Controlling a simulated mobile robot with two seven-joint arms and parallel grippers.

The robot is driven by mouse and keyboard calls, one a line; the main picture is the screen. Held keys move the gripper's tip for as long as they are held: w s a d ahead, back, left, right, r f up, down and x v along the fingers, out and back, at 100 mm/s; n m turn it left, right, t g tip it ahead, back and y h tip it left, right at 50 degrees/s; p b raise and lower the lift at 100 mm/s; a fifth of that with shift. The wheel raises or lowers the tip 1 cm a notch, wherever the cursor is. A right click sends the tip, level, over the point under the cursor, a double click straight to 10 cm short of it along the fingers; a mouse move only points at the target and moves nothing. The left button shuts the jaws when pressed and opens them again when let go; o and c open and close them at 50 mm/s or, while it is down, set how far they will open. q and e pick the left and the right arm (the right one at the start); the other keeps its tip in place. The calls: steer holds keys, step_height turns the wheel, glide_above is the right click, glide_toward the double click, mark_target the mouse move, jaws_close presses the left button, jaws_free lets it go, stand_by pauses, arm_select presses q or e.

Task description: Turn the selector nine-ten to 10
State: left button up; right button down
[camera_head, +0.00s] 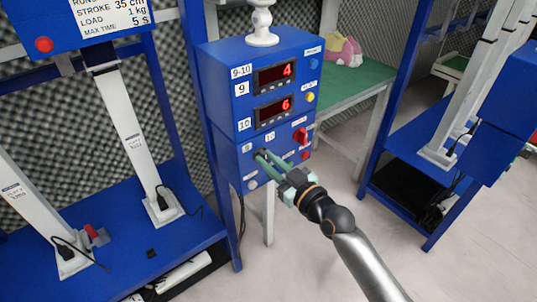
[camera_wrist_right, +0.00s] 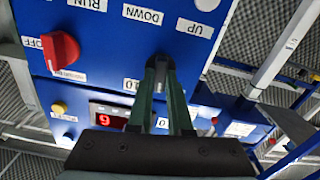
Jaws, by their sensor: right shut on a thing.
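The blue control box (camera_head: 222,95) stands in the middle of the head view. Its lower front carries the nine-ten selector, a small dark knob (camera_wrist_right: 160,66) in the right wrist view. My right gripper (camera_head: 261,156) is shut on this selector, its green fingers on either side, also seen in the right wrist view (camera_wrist_right: 161,75). White label 10 (camera_head: 269,137) is above right of the fingertips and another label (camera_head: 247,147) is at their left. The fingers hide most of the knob, so I cannot tell where it points. My left gripper is not in view.
A red rotary switch (camera_head: 300,136) sits right of the fingers; it is large in the wrist view (camera_wrist_right: 61,50). A blue test frame (camera_head: 185,252) stands at left.

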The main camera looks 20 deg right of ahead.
steer(key=shift+r+m+p, duration=0.15)
steer(key=shift+m+p, duration=0.4)
steer(key=shift+m, duration=0.85)
steer(key=shift+m+p, duration=0.6)
steer(key=shift+m, duration=0.2)
steer(key=shift+d+m+p, duration=0.1)
steer(key=shift+m+p, duration=0.25)
steer(key=shift+m, duration=0.65)
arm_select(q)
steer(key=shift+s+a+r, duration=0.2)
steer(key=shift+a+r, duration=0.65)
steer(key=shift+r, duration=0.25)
arm_select(e)
steer(key=shift+m, duration=0.5)
steer(key=shift+f, duration=0.2)
steer(key=c, duration=0.8)
jaws_free()
steer(key=shift+c, duration=0.2)
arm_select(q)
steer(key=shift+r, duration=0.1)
